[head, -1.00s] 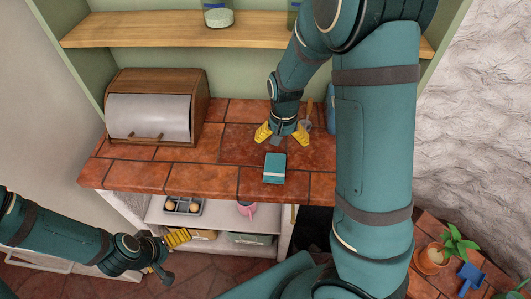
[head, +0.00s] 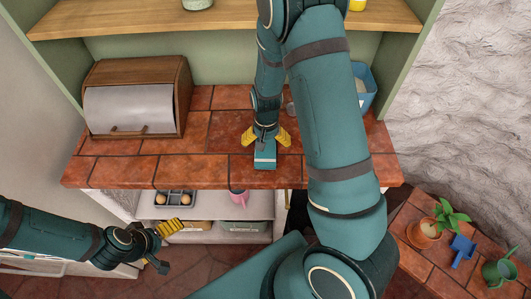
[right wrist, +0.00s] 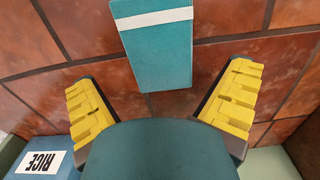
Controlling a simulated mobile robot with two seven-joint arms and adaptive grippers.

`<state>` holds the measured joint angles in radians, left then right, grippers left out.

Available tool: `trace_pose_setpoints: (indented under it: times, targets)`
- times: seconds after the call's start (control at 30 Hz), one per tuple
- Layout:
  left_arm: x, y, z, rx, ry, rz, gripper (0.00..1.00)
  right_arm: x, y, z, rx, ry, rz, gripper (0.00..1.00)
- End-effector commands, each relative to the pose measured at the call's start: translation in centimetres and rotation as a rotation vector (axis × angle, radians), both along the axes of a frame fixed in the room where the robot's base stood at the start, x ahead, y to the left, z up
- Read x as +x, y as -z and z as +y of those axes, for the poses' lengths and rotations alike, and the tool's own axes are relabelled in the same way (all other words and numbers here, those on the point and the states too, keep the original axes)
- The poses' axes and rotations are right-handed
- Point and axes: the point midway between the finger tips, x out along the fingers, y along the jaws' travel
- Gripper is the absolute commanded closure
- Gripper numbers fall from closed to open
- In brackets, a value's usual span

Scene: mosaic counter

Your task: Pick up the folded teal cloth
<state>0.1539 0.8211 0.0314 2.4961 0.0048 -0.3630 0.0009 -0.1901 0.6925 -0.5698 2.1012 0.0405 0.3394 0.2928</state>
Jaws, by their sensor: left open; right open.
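The folded teal cloth (head: 265,158) lies on the red tiled counter (head: 215,135), near its front edge. It has a white band, seen clearly in the right wrist view (right wrist: 160,58). My right gripper (head: 266,139) is open and empty, its yellow fingers spread just behind the cloth in the head view. In the right wrist view its fingertips (right wrist: 162,85) stand either side of the cloth's near end, with gaps on both sides. My right gripper's wrist hides part of the cloth in the head view. My left gripper (head: 166,245) is open and empty, low at the left, in front of the shelves.
A wooden bread box (head: 135,95) stands at the counter's left. A blue container labelled RICE (right wrist: 45,160) shows in the wrist view. A pink mug (head: 238,196) and a tray (head: 174,199) sit below the counter. A potted plant (head: 425,232) stands lower right.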

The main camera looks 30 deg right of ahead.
Motion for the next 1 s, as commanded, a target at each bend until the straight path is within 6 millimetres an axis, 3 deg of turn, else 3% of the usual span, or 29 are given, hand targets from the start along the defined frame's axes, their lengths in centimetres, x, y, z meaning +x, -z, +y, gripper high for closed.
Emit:
trace_pose_setpoints:
  times: [0.2, 0.5, 0.57, 0.67, 0.7, 1.0]
  targets:
    - [0.0, 0.3, 0.0, 0.0, 0.0, 0.0, 0.0, -0.1, 3.0, 0.1, -0.001, 0.0, 0.003, 0.0]
    - [0.0, 0.3, 0.0, 0.001, 0.0, 0.0, 0.0, 0.0, 3.4, 0.2, 0.0, 0.0, 0.0, 0.0]
    - [0.0, 0.3, 0.0, 0.001, 0.0, 0.0, 0.0, 0.0, 3.4, 0.2, 0.0, 0.0, 0.0, 0.18]
    - [0.0, 0.3, 0.0, 0.001, 0.0, 0.0, 0.0, 0.0, 3.4, 0.2, 0.0, 0.0, 0.0, 0.53]
    - [0.0, 0.3, 0.0, 0.001, 0.0, 0.0, 0.0, 0.0, 3.4, 0.2, 0.0, 0.0, 0.0, 0.59]
    - [0.0, 0.3, 0.0, 0.0, 0.0, 0.0, 0.0, 0.0, 3.2, 0.2, 0.0, 0.0, 0.0, 0.59]
